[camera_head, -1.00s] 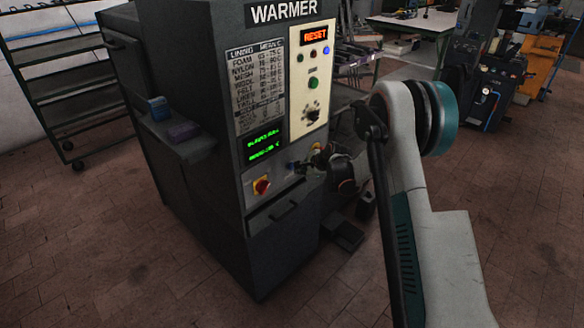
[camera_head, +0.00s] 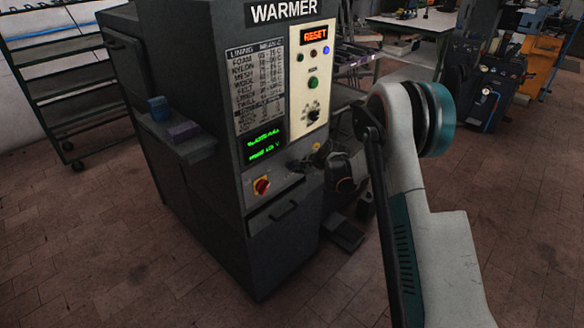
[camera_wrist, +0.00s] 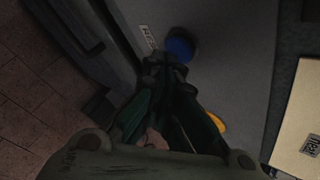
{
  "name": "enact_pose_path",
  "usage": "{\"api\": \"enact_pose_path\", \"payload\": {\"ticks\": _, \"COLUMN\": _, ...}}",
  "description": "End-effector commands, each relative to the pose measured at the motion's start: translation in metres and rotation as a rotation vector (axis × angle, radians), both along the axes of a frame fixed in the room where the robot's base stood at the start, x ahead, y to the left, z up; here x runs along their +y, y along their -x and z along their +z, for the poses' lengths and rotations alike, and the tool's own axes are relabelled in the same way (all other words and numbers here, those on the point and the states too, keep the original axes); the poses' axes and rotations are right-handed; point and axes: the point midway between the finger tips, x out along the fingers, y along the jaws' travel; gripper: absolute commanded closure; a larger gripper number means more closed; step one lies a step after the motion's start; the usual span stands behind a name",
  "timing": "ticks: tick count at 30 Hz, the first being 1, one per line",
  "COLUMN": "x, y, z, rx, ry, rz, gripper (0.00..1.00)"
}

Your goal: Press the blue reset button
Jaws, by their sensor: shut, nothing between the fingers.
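The blue button (camera_wrist: 180,47) shows in the wrist view as a round dark-blue cap on a grey panel, with a small label to its left. My gripper (camera_wrist: 165,73) is shut and empty. Its fingertips are at the button's lower-left edge in the picture; I cannot tell whether they touch it. In the head view my gripper (camera_head: 303,166) is at the lower front of the dark grey warmer (camera_head: 285,245), and I cannot make out the blue button there. An orange display (camera_head: 314,34) on the warmer reads RESET.
A yellow button (camera_wrist: 217,122) is partly hidden beside my fingers. A red knob (camera_head: 261,186) on a yellow plate is to the left on the warmer. Above are a green button (camera_head: 313,83), a black dial (camera_head: 314,114) and a blue lamp (camera_head: 326,50).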

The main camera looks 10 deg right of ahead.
Motion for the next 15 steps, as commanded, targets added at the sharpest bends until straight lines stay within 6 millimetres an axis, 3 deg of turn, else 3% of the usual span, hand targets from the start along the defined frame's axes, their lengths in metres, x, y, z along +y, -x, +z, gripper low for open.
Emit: {"api": "enact_pose_path", "payload": {"ticks": 15, "x": 0.0030, "y": -0.0042, "z": -0.0002, "rx": 0.000, "ry": 0.000, "rz": 0.000, "gripper": 1.00}}
